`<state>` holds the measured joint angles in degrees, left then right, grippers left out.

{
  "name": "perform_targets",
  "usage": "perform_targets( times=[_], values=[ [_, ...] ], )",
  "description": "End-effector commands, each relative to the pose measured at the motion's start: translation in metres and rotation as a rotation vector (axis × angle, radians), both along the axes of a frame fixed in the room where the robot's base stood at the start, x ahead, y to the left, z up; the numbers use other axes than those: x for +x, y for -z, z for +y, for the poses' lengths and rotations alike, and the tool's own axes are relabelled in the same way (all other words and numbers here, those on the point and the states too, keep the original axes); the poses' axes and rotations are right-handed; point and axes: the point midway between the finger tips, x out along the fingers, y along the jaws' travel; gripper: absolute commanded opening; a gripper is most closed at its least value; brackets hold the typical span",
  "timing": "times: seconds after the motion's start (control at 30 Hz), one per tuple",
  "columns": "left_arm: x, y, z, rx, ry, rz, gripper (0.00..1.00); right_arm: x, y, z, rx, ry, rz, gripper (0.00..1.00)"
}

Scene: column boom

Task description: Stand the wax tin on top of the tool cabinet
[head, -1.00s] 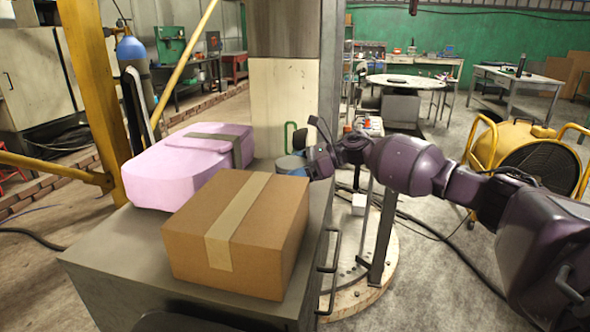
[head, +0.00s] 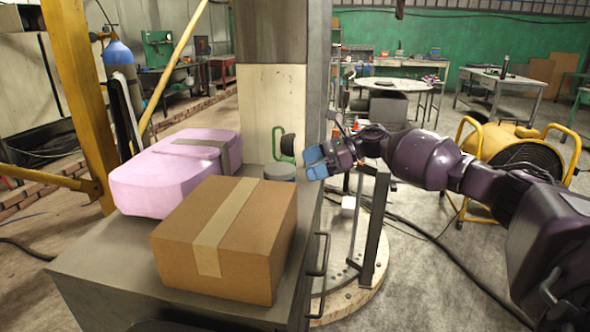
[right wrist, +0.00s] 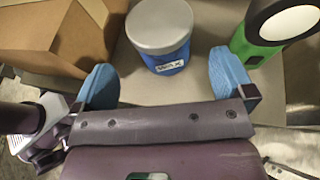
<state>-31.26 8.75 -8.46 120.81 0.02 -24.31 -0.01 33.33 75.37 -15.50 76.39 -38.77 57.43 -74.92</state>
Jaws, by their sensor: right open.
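The wax tin (head: 279,172) is a short round tin with a grey lid, standing upright on the tool cabinet (head: 100,262) near its back right, before the pale column. In the right wrist view the wax tin (right wrist: 160,38) shows a blue side and a white label. My right gripper (head: 318,162) is open, just right of the tin at the cabinet's right edge. In the right wrist view its blue fingers (right wrist: 166,78) are spread, with the tin beyond them, apart from both. My left gripper is not in view.
A cardboard box (head: 228,240) and a pink case (head: 172,177) take up much of the cabinet top. A green-and-black object (head: 288,145) stands behind the tin, close to the right finger's side in the wrist view (right wrist: 262,45). A yellow drum fan (head: 515,155) stands at right.

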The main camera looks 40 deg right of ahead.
Motion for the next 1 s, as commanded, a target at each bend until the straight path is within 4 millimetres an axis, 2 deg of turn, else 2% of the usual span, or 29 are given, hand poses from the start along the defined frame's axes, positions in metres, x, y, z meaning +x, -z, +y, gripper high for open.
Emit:
perform_targets(
  times=[0.1, 0.3, 1.0],
  values=[
    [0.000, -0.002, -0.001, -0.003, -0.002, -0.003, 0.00, -0.011, -0.007, -0.015, -0.001, 0.002, 0.001, 1.00],
    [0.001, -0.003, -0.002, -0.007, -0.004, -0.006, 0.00, -0.020, -0.013, -0.028, 0.000, 0.000, 0.000, 1.00],
    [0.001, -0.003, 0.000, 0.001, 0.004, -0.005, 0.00, -0.022, -0.014, -0.031, 0.000, 0.000, 0.000, 1.00]
  ],
)
